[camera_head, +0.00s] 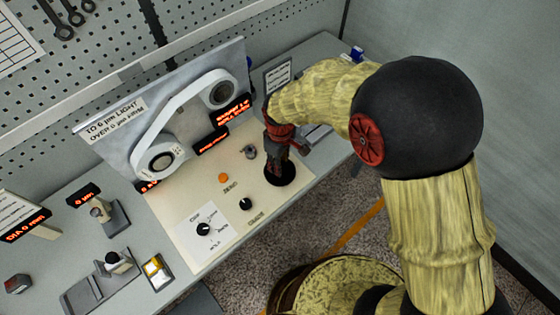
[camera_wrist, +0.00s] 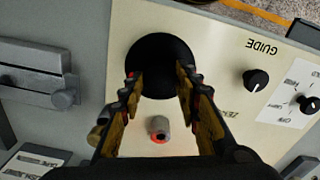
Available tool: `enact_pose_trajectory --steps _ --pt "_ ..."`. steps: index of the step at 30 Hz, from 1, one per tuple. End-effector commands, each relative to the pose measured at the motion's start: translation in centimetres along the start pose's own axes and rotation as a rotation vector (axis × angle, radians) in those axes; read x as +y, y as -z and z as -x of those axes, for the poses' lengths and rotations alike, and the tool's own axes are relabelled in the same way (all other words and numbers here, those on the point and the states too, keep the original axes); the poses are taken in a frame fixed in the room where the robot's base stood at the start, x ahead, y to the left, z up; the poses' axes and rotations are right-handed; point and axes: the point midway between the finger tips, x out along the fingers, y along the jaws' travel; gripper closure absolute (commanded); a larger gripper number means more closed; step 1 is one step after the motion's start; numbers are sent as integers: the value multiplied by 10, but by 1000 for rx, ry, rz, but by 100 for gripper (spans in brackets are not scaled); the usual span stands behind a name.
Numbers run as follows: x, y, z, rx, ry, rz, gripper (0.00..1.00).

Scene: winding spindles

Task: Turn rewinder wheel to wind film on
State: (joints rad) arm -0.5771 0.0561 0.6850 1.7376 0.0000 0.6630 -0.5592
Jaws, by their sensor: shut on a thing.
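The rewinder wheel looks to be the black disc (camera_head: 288,180) on the cream panel (camera_head: 185,225), near its right end. It also shows in the wrist view (camera_wrist: 158,55). My gripper (camera_head: 278,168) points down onto this disc. In the wrist view my gripper's two fingertips (camera_wrist: 161,76) sit apart at either side of the disc's near part, closed on it. The exact contact is hard to see. A white film band (camera_head: 185,105) runs around two round reels, the lower one (camera_head: 161,161) and the upper one (camera_head: 220,93), on the upright grey plate.
Knobs sit on the panel: a grey one (camera_head: 250,152), a black GUIDE knob (camera_head: 246,204) and a dial (camera_head: 203,229). An orange button (camera_head: 223,178) lies between. Small fixtures (camera_head: 115,262) stand at the left. A grey slide fixture (camera_wrist: 35,85) lies beside the panel.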

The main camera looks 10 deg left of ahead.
Motion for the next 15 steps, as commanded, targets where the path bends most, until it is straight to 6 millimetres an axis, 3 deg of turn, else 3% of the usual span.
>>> enact_pose_trajectory --steps 15 --pt "-1 0 1 -1 0 -420 93"
